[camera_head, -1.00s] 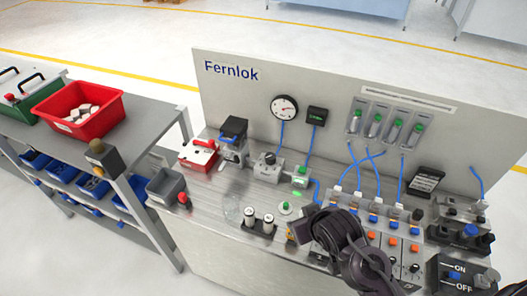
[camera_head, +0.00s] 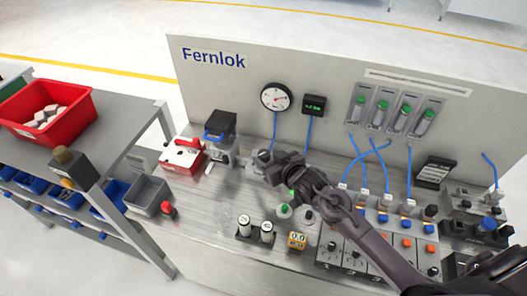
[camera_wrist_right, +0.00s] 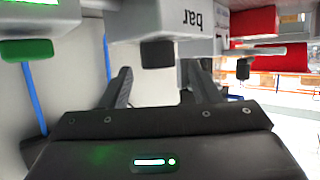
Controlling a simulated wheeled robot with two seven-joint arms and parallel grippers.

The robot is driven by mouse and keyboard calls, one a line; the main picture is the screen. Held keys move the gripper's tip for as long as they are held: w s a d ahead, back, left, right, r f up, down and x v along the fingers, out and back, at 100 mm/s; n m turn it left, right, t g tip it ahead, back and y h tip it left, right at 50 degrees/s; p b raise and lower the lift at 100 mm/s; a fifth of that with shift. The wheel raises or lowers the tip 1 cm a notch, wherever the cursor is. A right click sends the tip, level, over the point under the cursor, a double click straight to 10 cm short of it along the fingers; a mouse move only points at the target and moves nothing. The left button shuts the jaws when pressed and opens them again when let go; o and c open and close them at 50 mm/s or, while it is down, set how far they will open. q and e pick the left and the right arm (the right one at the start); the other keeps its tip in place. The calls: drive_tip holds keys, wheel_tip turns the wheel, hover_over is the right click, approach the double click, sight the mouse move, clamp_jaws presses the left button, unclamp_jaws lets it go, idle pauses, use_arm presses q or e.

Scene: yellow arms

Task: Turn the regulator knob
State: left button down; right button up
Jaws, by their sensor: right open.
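The regulator is a pale block marked "bar" (camera_wrist_right: 190,18) in the right wrist view, where the lettering appears upside down. Its dark regulator knob (camera_wrist_right: 157,53) lies ahead of the gap between my right gripper's fingertips. My right gripper (camera_wrist_right: 158,80) is open, one finger to either side of the knob's line, and I see no contact. In the head view my right gripper (camera_head: 268,165) reaches over the bench to the regulator and largely hides it. My left gripper is not in view.
A round gauge (camera_head: 275,98) and a dark digital display (camera_head: 314,105) are on the panel (camera_head: 205,90). A red box (camera_head: 184,157) and a dark-topped device (camera_head: 221,130) stand left of the regulator. Blue tubes (camera_head: 307,138) run close by.

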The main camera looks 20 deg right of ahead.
sight(265, 154)
drive_tip(key=x, duration=0.3)
drive_tip(key=shift+d, duration=0.1)
drive_tip(key=shift+w+f, duration=0.2)
drive_tip(key=shift+w, duration=0.15)
drive_tip(key=c, duration=1)
drive_tip(key=shift+r+n+y, duration=0.1)
drive_tip(key=shift+n+y, duration=0.3)
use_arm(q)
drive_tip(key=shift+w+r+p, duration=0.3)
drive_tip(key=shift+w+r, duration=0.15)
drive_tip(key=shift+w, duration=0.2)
use_arm(e)
drive_tip(key=shift+n+g+y, duration=0.3)
drive_tip(key=shift+n+y, duration=0.1)
drive_tip(key=shift+y, duration=0.1)
drive_tip(key=o, duration=1)
